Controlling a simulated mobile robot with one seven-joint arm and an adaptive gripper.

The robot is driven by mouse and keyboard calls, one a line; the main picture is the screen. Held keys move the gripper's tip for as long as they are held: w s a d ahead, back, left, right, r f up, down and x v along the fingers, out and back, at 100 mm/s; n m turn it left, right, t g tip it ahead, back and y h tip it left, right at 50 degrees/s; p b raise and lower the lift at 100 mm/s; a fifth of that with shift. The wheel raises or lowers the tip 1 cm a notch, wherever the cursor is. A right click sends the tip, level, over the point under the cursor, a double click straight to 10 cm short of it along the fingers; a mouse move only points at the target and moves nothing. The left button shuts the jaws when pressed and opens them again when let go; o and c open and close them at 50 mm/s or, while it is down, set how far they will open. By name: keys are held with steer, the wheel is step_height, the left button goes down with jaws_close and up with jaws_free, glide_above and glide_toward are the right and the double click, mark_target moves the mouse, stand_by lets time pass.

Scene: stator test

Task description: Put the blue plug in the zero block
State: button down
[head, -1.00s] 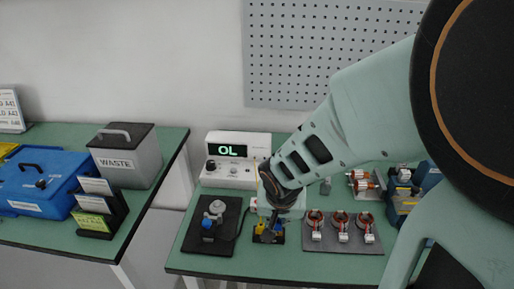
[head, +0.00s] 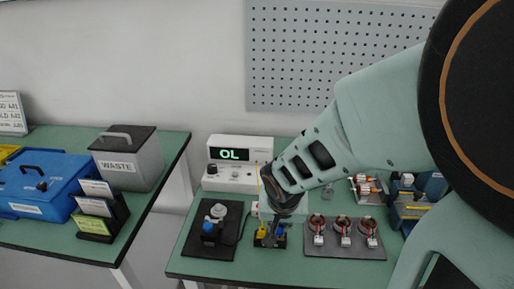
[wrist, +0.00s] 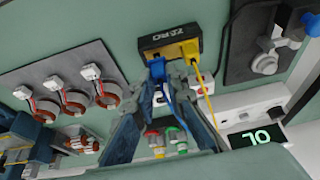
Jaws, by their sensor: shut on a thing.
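The black zero block (wrist: 160,36) lies on the green bench, its ZERO label showing in the wrist view. It also shows in the head view (head: 270,243), below my gripper. A yellow plug (wrist: 180,50) with a yellow lead sits at the block. My gripper (wrist: 164,72) is shut on the blue plug (wrist: 156,67), which has a blue lead. The blue plug is at the block's edge, left of the yellow plug in the wrist view. I cannot tell whether it is in a socket, as the fingertips partly hide it.
The meter (head: 239,163) reading OL stands behind the block. A black mat (head: 196,245) with a fixture and blue part lies to the left. A grey tray (head: 345,251) with several wound coils lies to the right. A waste bin (head: 128,158) stands on the left bench.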

steer(key=shift+f+b, duration=0.9)
steer(key=shift+b, duration=0.5)
stand_by(0.5)
steer(key=c, duration=1.8)
jaws_free()
steer(key=shift+c, duration=0.2)
